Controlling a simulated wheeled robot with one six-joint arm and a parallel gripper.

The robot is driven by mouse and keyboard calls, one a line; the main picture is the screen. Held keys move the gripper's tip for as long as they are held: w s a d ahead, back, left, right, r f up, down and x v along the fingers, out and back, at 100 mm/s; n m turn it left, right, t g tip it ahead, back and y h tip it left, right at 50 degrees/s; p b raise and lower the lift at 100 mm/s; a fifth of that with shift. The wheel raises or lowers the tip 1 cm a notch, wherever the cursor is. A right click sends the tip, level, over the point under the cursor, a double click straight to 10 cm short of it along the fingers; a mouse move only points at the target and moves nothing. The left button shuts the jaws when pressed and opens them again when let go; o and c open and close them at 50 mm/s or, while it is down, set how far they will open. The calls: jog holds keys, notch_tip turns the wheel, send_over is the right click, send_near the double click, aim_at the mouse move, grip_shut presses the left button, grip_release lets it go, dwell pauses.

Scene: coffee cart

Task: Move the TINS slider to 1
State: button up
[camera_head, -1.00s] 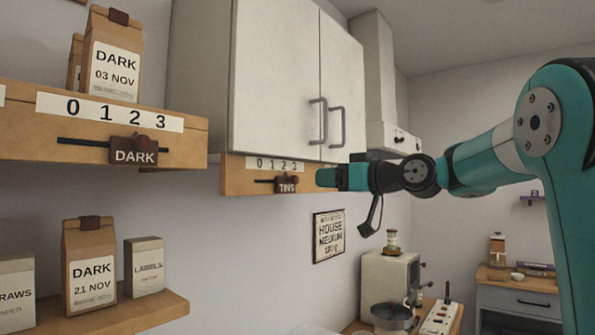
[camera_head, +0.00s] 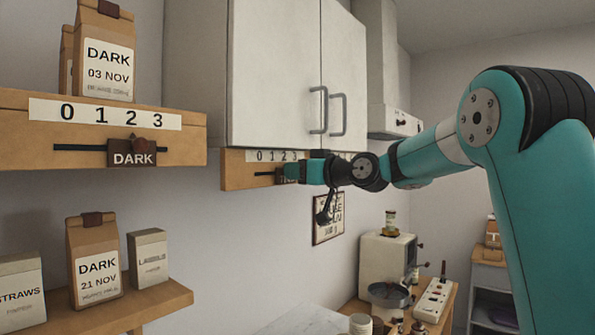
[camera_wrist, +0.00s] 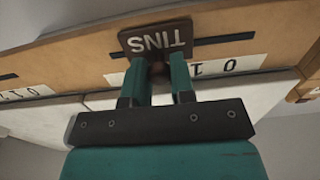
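The dark TINS slider (camera_wrist: 155,38) sits in its slot on a wooden rail (camera_wrist: 90,53), upside down in the wrist view. The digits 0 and 1 show to its right there; the slider stands past the 1, around where 2 belongs. My gripper (camera_wrist: 157,62) has its two fingers apart, one on each side of the slider's small knob (camera_wrist: 158,69); I see no clear grip on it. In the head view my gripper (camera_head: 292,171) is at the rail (camera_head: 236,170) below the cabinet and largely hides the slider.
White cabinet doors (camera_head: 275,75) with handles hang just above the rail. A second rail (camera_head: 25,125) with a DARK slider (camera_head: 132,153) is at left, with bags above and on a shelf below. A framed sign (camera_head: 322,232) hangs under my wrist.

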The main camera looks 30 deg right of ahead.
aim_at(272, 171)
grip_shut()
jog(key=a+b, duration=0.1)
jog(key=s+a+b, duration=0.1)
jog(key=a, duration=0.1)
jog(key=shift+s+a+f+b, duration=0.1)
jog(key=shift+s+f+b, duration=0.1)
jog(key=shift+b, duration=0.1)
jog(key=shift+s+a+r, duration=0.1)
jog(key=shift+a, duration=0.25)
jog(key=shift+r, duration=0.1)
jog(key=o, duration=0.6)
grip_release()
jog(key=shift+d, duration=0.1)
jog(key=shift+c, duration=0.2)
